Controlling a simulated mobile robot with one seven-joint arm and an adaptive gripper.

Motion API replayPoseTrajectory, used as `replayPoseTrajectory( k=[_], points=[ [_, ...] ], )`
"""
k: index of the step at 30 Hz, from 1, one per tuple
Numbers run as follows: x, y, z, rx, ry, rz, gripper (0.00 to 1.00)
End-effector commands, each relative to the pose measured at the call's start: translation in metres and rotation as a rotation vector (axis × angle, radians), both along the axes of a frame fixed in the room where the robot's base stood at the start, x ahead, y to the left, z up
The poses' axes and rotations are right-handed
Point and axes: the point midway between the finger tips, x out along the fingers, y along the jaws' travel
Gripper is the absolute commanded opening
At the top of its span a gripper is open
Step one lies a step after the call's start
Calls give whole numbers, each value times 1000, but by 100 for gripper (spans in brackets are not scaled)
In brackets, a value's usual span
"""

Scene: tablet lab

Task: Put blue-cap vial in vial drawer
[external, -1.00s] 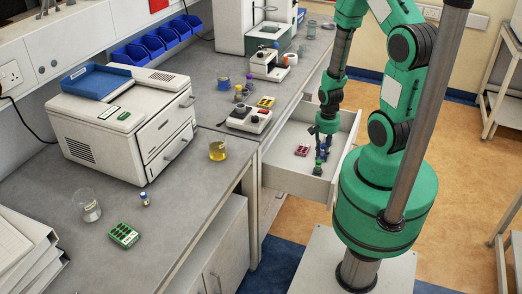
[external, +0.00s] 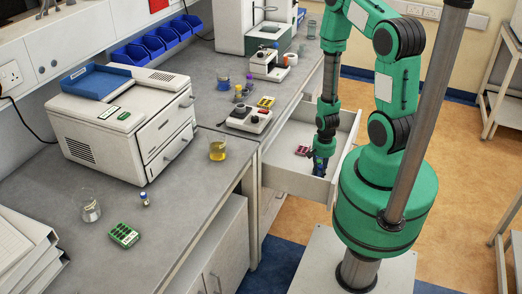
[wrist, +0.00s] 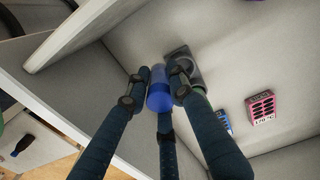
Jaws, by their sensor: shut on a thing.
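My gripper (external: 319,170) reaches down into the open drawer (external: 286,176), near its front right side. In the wrist view, my gripper's dark fingers (wrist: 157,92) are closed around the blue-cap vial (wrist: 159,97). Its blue top shows between the fingertips, and the rest is mostly hidden. The pale drawer floor (wrist: 235,60) lies beneath. In the external view I cannot make out the held vial clearly.
A pink labelled box (wrist: 261,107) lies in the drawer, with a blue item (wrist: 223,122) near it. A small vial with a dark bluish cap (external: 144,199) stands on the bench.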

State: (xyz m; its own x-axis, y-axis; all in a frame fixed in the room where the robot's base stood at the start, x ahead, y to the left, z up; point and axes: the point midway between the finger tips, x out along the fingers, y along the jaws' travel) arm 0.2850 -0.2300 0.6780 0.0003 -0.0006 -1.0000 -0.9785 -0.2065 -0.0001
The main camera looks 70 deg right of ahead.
Motion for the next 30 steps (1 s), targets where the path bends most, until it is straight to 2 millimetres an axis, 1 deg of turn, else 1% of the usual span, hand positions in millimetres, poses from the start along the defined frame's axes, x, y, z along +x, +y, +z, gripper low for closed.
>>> replayPoseTrajectory(
  k=[7,11,14,27,30],
  points=[
    [4,-3,-1,0,0,0,0],
    [15,-12,-2,-1,-1,0,0],
    [28,-23,-4,-1,-1,0,0],
    [97,-78,-13,-1,-1,1,0],
    [110,-88,-14,-1,-1,1,0]
  ],
)
